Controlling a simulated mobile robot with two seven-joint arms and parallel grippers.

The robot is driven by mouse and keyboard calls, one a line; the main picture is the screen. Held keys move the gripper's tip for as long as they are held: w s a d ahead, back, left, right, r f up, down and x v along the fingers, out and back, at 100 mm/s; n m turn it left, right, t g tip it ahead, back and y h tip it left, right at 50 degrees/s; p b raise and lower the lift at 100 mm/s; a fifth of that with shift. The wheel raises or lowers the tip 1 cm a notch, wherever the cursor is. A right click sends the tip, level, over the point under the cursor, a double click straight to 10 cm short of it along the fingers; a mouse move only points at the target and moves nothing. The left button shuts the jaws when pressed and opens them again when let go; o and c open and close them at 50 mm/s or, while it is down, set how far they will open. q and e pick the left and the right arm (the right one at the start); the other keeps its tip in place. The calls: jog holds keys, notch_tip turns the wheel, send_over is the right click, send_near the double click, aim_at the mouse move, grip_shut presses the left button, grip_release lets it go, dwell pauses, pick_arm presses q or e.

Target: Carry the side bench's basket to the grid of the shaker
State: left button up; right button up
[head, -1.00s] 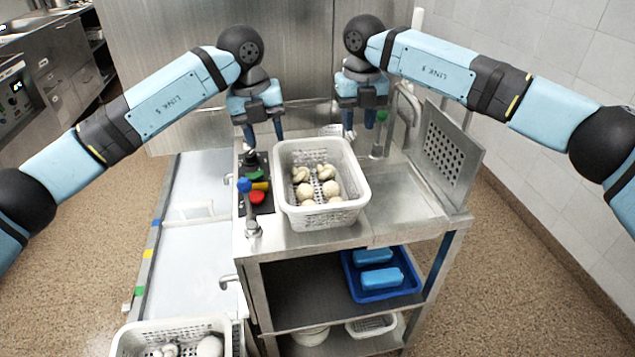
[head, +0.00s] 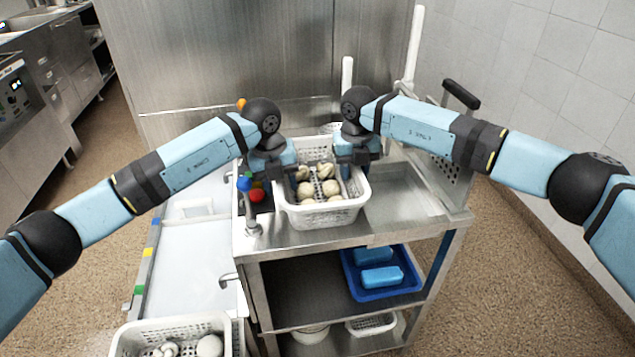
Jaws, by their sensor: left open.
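A white perforated basket (head: 322,215) with several pale mushroom-like pieces (head: 318,186) stands upright on the steel bench (head: 395,205). My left gripper (head: 276,172) is open at the basket's far left rim, its fingertips mostly hidden. My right gripper (head: 355,165) is at the far right rim; its fingers are hidden, so I cannot tell its opening. A second white basket (head: 172,333) with pale pieces is at the bottom left, cut off by the picture edge. I cannot clearly make out a shaker grid.
A pale flat surface (head: 185,265) lies left of the bench and looks mostly clear. A blue-knobbed tap (head: 247,205) and a red knob (head: 257,195) stand close to the basket's left. A perforated panel (head: 452,170) rises at right. A blue tray (head: 380,285) is on the shelf below.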

pick_arm(q)
jog(key=shift+f, duration=0.2)
pick_arm(e)
jog(key=shift+f, duration=0.15)
pick_arm(q)
jog(key=c, duration=0.6)
pick_arm(e)
jog(key=c, duration=0.6)
pick_arm(q)
grip_shut()
pick_arm(e)
grip_shut()
pick_arm(q)
jog(key=shift+r, duration=0.1)
